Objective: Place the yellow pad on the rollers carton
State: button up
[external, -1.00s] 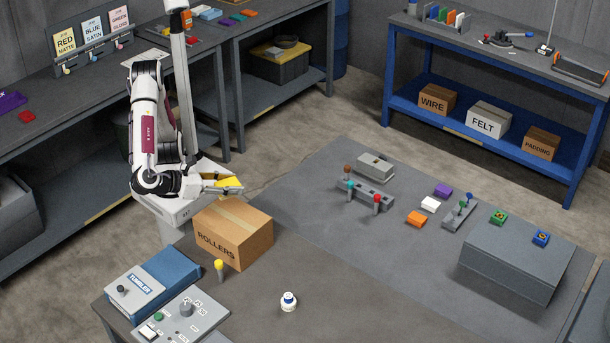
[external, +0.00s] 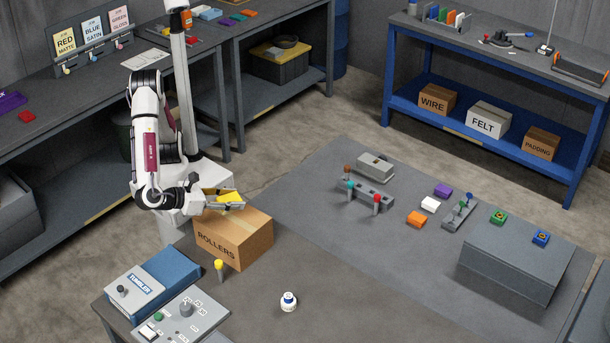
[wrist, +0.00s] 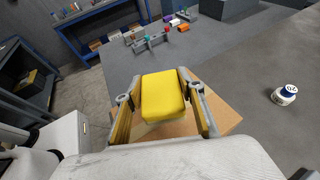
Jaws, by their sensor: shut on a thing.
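The yellow pad (external: 230,197) is held between the two fingers of my gripper (external: 226,202), which is shut on it. In the wrist view the yellow pad (wrist: 162,95) fills the space between the fingers (wrist: 162,92). The brown rollers carton (external: 250,239) stands on the table's near left part, with its ROLLERS label facing front. The pad is over the back part of the carton's top. In the wrist view the carton (wrist: 222,118) shows beneath and beside the fingers. I cannot tell whether the pad touches it.
A yellow-topped peg (external: 219,270) stands just in front of the carton. A blue TUMBLER box (external: 165,275) and a grey control panel (external: 190,318) are at the near left. A white and blue round piece (external: 289,302) sits to the right. The table between carton and grey block (external: 510,270) has free room.

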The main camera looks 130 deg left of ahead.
aim_at(234, 217)
jog(key=shift+f, duration=0.2)
jog(key=shift+f, duration=1.85)
jog(key=shift+f, duration=0.15)
jog(key=o, duration=1.1)
jog(key=shift+r, duration=0.2)
jog(key=v, duration=1.2)
jog(key=shift+w+r, duration=0.1)
jog(key=shift+w, duration=0.1)
